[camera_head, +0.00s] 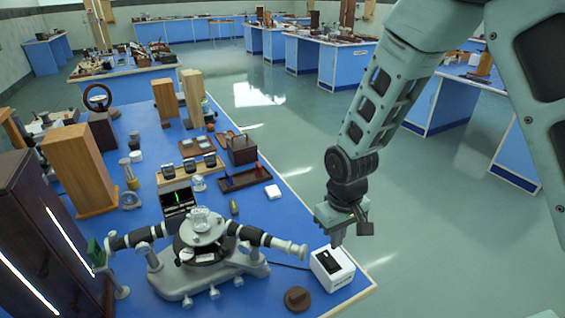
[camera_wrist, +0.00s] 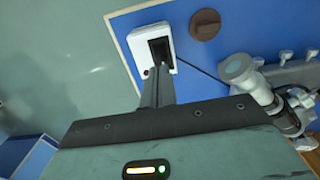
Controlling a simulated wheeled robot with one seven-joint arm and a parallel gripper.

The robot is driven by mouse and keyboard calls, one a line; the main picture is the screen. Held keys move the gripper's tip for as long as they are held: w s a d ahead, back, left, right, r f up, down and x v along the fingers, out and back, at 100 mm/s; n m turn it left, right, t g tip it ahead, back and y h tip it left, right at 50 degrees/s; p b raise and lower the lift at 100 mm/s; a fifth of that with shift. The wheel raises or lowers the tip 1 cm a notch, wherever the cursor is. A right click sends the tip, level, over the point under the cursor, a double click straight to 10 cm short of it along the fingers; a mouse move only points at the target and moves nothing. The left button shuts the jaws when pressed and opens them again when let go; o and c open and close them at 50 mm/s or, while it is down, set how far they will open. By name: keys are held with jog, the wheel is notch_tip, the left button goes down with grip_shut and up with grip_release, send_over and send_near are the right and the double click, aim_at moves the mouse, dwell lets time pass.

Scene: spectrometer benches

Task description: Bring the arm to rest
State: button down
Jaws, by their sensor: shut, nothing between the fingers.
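My gripper (camera_head: 338,238) hangs from my arm at the right end of the blue bench (camera_head: 320,222), pointing down. In the wrist view its fingers (camera_wrist: 158,88) are together with nothing between them. A white box with a dark slot (camera_head: 332,267) stands on the bench just below the gripper. It also shows in the wrist view (camera_wrist: 140,42), just beyond the fingertips. The gripper appears above the box, and I cannot tell the exact gap. My arm comes down from the top right, bent at the wrist.
A spectrometer (camera_head: 205,245) stands on the bench left of the box. A round brown knob-topped piece (camera_head: 297,298) lies in front of the box. Wooden blocks (camera_head: 78,170), a dark cabinet (camera_head: 45,230) and small parts fill the left. Floor (camera_head: 420,220) right of the bench is clear.

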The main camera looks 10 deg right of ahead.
jog(key=s+a+r+n, duration=0.2)
jog(key=s+a+r, duration=0.1)
jog(key=s+r, duration=0.5)
jog(key=s+a+r+n, duration=0.2)
jog(key=s+r, duration=0.5)
jog(key=s, duration=0.5)
jog(key=shift+a+r+y, duration=0.3)
jog(key=shift+a+r, duration=0.1)
jog(key=shift+a, duration=0.25)
